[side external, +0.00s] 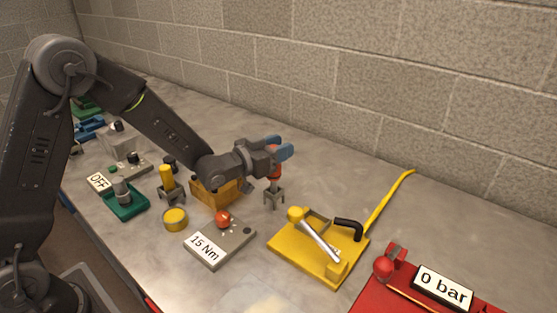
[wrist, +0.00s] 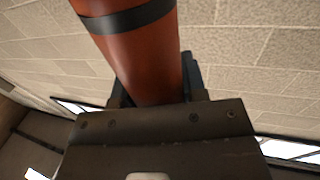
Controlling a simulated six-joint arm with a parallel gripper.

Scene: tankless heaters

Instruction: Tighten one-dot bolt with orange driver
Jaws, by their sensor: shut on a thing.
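My gripper (side external: 282,149) has blue fingertips and is shut on the orange driver (side external: 274,166). The driver is upright, just above or in a small grey forked stand (side external: 274,197); I cannot tell whether it still rests in the stand. In the wrist view the driver (wrist: 140,55) is a large orange-red cylinder with a black band, rising between the fingers. No one-dot bolt can be made out in either view.
A grey box reading "15 Nm" (side external: 205,250) with an orange knob stands in front. A yellow plate (side external: 312,262) with a silver lever is at right, then a red unit reading "0 bar" (side external: 443,287). A yellow driver (side external: 166,177) and an ochre block (side external: 208,197) stand at left.

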